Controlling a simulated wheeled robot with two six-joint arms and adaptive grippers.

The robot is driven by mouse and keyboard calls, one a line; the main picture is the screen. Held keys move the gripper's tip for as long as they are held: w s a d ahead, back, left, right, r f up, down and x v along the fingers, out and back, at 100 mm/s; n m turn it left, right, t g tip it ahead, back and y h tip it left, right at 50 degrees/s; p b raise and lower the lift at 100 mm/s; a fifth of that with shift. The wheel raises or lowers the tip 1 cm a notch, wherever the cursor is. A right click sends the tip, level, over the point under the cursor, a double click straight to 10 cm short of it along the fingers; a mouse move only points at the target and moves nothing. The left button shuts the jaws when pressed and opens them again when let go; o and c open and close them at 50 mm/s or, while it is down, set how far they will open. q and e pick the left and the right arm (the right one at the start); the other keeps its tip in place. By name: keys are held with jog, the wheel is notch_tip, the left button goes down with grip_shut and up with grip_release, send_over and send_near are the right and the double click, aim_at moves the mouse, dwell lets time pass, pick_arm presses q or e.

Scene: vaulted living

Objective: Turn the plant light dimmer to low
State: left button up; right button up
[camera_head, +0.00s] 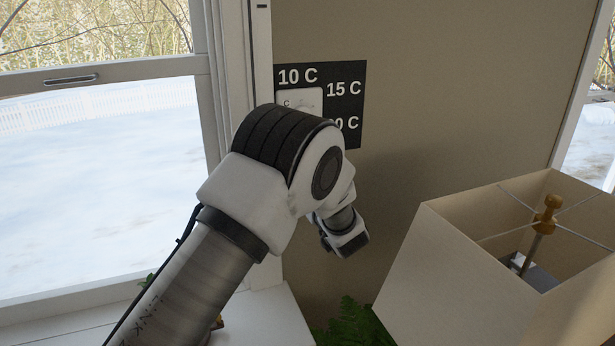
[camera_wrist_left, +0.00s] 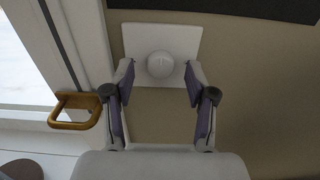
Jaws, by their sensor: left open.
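In the left wrist view, a round white knob (camera_wrist_left: 160,64) sits on a square white wall plate (camera_wrist_left: 180,36), and it fits the plant light dimmer. No setting marks can be read on it. My left gripper (camera_wrist_left: 160,76) is open, with one fingertip on each side of the knob. I cannot tell whether the fingertips touch it. In the head view my left arm blocks the dimmer, and the gripper's fingers are hidden. My right gripper is not in view.
A black panel (camera_head: 355,72) marked 10 C and 15 C, with a partly hidden white dial (camera_head: 301,97), is on the wall. A lampshade (camera_head: 470,270) stands at right, a fern (camera_head: 357,322) below. A window is at left.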

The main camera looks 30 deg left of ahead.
pick_arm(q)
jog(key=shift+w+a, duration=0.45)
jog(key=shift+a, duration=0.05)
jog(key=c, duration=0.4)
jog(key=shift+d, duration=0.1)
grip_shut()
